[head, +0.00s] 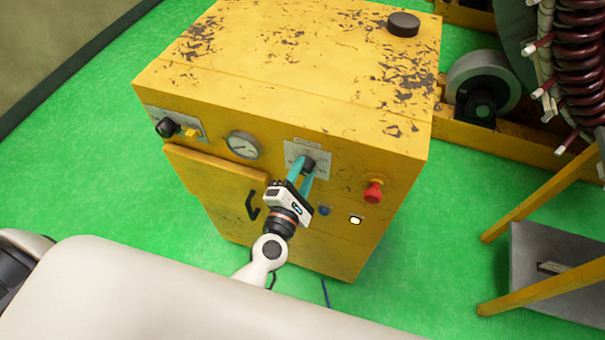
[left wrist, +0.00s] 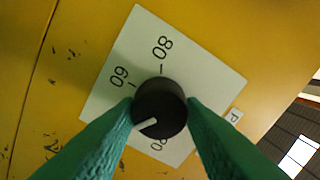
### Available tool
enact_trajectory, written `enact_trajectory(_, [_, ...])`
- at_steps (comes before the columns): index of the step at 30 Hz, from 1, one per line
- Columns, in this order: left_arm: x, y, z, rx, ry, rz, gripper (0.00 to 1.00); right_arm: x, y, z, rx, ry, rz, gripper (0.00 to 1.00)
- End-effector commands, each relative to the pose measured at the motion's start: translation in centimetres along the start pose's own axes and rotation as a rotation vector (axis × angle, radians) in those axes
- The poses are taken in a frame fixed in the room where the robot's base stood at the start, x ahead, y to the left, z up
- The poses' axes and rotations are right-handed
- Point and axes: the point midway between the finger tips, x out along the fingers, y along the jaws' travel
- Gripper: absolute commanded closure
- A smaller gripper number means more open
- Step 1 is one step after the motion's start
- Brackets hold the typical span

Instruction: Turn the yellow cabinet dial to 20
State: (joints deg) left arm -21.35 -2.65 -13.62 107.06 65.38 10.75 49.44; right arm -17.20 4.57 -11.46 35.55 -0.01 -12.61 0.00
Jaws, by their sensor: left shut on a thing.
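The yellow cabinet (head: 290,75) stands ahead of me with its front panel facing me. Its dial is a black round knob (head: 309,162) on a pale scale plate (head: 326,160). My left gripper (head: 306,170) has its teal fingers on either side of the knob and is shut on it. In the left wrist view the knob (left wrist: 165,98) sits between the fingertips (left wrist: 160,107). Its white pointer (left wrist: 147,124) points to the lower left of the picture. Two printed numbers show above and left of the knob, upside down or turned; a lower one is partly hidden. My right gripper is not in view.
The panel also bears a gauge (head: 243,145), a black switch (head: 167,127), a red button (head: 373,190), a blue button (head: 324,210) and a black door handle (head: 252,204). A black cap (head: 403,24) is on top. Yellow framework and coils stand at right. Green floor is clear at left.

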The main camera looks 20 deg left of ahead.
Motion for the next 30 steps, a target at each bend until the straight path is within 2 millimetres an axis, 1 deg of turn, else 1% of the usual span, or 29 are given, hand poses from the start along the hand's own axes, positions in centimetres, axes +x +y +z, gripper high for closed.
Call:
enact_trajectory(21, [-0.1,0.0,0.2,-0.678,-0.003,0.0,0.87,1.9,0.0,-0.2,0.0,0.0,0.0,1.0])
enact_trajectory(30, [-0.1,0.0,0.2,-0.914,-0.003,0.002,0.87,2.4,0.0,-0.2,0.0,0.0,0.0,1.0])
